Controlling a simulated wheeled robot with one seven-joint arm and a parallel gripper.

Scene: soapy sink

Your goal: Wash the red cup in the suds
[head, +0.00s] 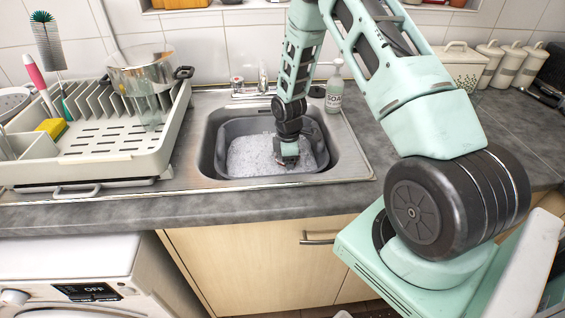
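The suds (252,157) are a white, foamy patch in a dark grey tub (224,137) set inside the metal sink (348,160). My gripper (288,163) points down into the tub at the right part of the suds. Its fingertips are small and partly lost against the foam. I cannot tell whether they are open or shut, or whether they hold anything. No red cup shows; it may be under the foam or hidden by the gripper.
A dish rack (130,140) with a pot (143,72), a glass and a yellow sponge (52,128) stands left of the sink. A soap bottle (334,95) stands behind the sink's right side, near the tap (262,80). The countertop right of the sink is mostly clear.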

